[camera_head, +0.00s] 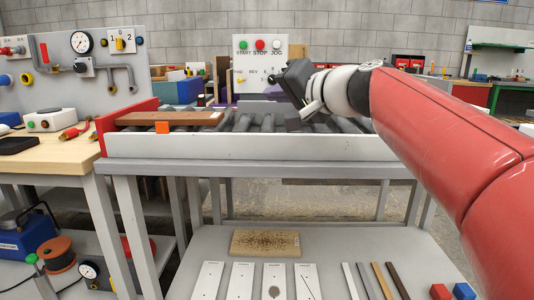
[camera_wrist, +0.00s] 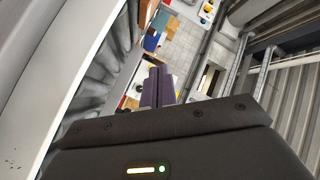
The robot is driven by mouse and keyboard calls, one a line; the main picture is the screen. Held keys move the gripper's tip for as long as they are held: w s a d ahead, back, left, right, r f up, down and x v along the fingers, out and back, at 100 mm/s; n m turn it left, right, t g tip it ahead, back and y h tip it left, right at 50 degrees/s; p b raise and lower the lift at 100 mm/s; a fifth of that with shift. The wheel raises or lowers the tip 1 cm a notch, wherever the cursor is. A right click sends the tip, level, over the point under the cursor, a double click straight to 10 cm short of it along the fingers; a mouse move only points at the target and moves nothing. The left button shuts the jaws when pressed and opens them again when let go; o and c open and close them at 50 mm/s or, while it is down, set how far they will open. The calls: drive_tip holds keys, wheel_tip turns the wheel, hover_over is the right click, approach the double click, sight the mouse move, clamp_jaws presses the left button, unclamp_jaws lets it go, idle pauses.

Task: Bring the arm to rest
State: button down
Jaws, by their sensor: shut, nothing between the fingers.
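My gripper (camera_wrist: 158,75) shows in the wrist view with its two fingers together and nothing between them. In the head view my gripper (camera_head: 298,82) is a dark shape at the end of my red and white arm, above the roller conveyor. My arm reaches in from the right side, and the gripper is in front of the panel with START, STOP and JOG buttons. The fingertips are hard to make out in the head view. A brown board (camera_head: 170,118) lies at the left end of the conveyor (camera_head: 240,146), apart from the gripper.
A wooden bench (camera_head: 50,160) stands at the left with a control box and pliers. A lower shelf (camera_head: 345,240) holds a speckled board (camera_head: 265,243), white plates, thin strips, and red and blue blocks. The rollers between the board and my gripper are clear.

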drive_tip(key=s+d+f+g+h, duration=0.2)
drive_tip(key=s+d+f+h, duration=0.1)
drive_tip(key=s+f, duration=0.6)
drive_tip(key=s+d+f+n+g+h, duration=0.1)
drive_tip(key=s+d+f+h, duration=0.3)
drive_tip(key=s+f, duration=0.5)
drive_tip(key=s+d+f+n+g+h+p, duration=0.1)
drive_tip(key=s+d+f+g+h, duration=0.2)
drive_tip(key=f, duration=1.2)
drive_tip(key=s+d+g, duration=0.1)
drive_tip(key=s+d, duration=0.2)
drive_tip(key=s, duration=0.3)
drive_tip(key=shift+d+f+h, duration=0.25)
drive_tip(key=shift+f+h, duration=0.05)
drive_tip(key=shift+f, duration=0.05)
